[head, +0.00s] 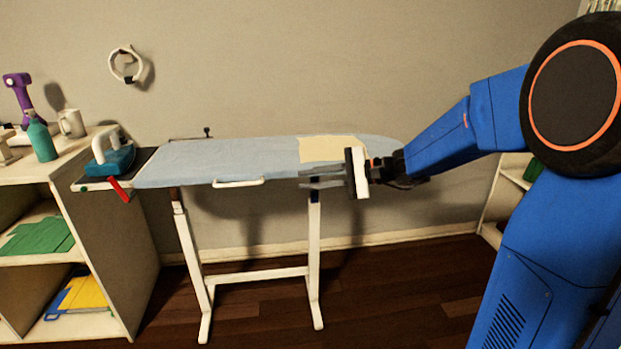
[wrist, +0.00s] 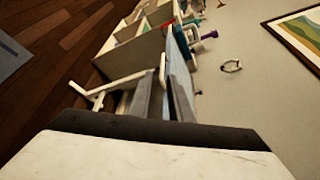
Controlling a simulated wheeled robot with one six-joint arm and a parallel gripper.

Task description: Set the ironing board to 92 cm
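The ironing board (head: 250,155) has a light blue cover and stands level on white legs (head: 190,255). A white bar handle (head: 238,183) runs along its front edge, and a red lever (head: 120,191) hangs at its left end. My gripper (head: 305,179) is at the board's front edge, right of the bar handle and apart from it. Its two grey fingers point left with a gap between them, and it looks open and empty. In the wrist view the board (wrist: 180,57) appears edge-on beyond the fingers. No height scale is readable.
A blue and white iron (head: 112,158) sits on the rest at the board's left end. A shelf unit (head: 115,250) with a green bottle (head: 41,141) and folded cloths stands left. A cream cloth (head: 330,149) lies on the board. The floor in front is clear.

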